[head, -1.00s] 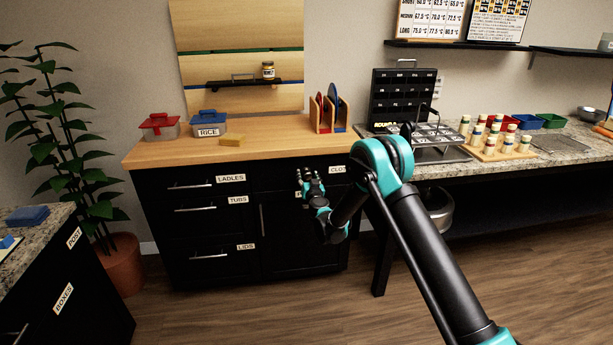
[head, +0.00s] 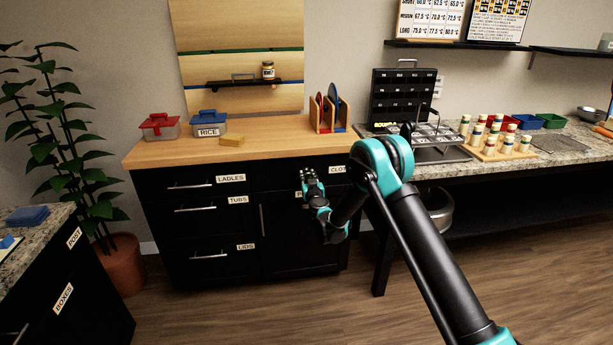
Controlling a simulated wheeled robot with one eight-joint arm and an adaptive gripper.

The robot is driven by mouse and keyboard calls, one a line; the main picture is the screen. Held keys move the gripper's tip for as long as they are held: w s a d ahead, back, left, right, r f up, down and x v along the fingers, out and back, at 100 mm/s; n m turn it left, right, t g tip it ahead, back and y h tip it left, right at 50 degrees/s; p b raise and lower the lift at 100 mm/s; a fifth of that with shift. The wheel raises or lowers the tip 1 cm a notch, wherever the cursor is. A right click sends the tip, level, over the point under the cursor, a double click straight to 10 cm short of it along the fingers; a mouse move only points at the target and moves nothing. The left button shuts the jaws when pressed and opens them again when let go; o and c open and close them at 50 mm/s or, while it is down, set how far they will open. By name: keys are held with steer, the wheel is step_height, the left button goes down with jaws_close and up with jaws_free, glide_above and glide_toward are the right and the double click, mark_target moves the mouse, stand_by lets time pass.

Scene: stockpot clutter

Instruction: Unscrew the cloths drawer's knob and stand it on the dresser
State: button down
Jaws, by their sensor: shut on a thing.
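The black dresser with a wooden top (head: 275,150) stands against the wall. The cloths drawer (head: 275,177) is at its upper right and looks closed. Its label (head: 338,169) is partly hidden behind my arm. My gripper (head: 307,171) is at the front of this drawer, shut on the knob, which is too small and too covered by the fingers to make out. I cannot tell whether the knob is still joined to the drawer front.
The top's front middle is bare. A granite counter (head: 545,155) with jars adjoins at right.

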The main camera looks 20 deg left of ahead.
steer(key=shift+n, duration=0.8)
steer(key=shift+n, duration=0.9)
steer(key=n, duration=0.2)
steer(key=shift+n, duration=0.4)
steer(key=shift+n, duration=0.8)
steer(key=n, duration=0.3)
